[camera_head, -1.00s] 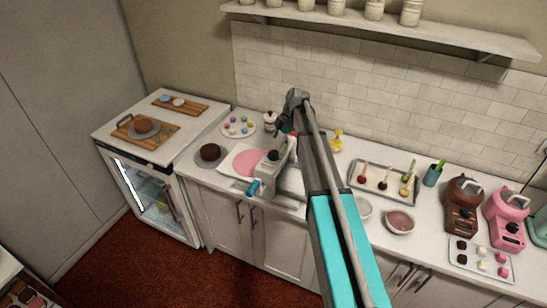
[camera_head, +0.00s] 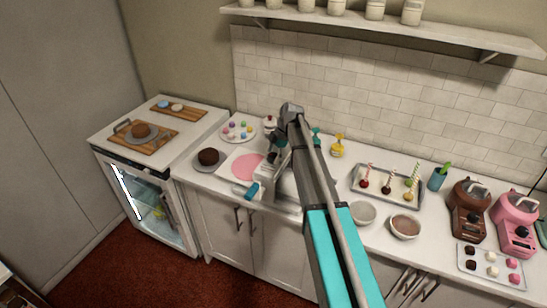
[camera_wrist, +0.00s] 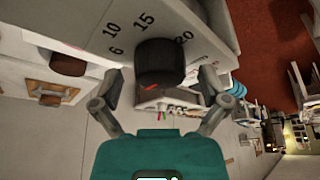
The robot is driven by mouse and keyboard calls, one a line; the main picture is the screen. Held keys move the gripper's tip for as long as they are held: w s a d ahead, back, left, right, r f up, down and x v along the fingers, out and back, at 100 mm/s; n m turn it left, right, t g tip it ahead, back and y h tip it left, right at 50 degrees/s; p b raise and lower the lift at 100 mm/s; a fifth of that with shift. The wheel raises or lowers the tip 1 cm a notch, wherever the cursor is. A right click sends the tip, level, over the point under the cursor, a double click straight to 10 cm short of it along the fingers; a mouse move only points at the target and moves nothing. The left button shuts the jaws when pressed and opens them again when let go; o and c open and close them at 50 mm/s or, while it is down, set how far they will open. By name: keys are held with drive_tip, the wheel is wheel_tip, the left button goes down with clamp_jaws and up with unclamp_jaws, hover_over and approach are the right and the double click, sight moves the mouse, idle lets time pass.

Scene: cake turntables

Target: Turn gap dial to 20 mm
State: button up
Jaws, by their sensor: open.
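The gap dial (camera_wrist: 160,62) is a black round knob on the pale face of a machine in the wrist view. The numbers 6, 10, 15 and 20 are printed around it. A red mark shows at its lower edge; I cannot tell exactly which number it indicates. My gripper (camera_wrist: 160,82) is open, with one finger to each side of the dial and a gap visible beside it. In the head view the machine (camera_head: 284,195) stands on the counter with pink dough (camera_head: 246,167) beside it. My arm hides much of the machine and the dial there.
A chocolate cake (camera_head: 208,156) and a plate of coloured sweets (camera_head: 232,136) stand left of the machine. A cake-pop tray (camera_head: 372,196), bowls (camera_head: 405,227) and brown and pink mixers (camera_head: 514,215) stand to the right. A shelf (camera_head: 400,30) runs above the counter.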

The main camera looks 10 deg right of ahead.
drive_tip(key=c, duration=1.1)
drive_tip(key=shift+c, duration=0.2)
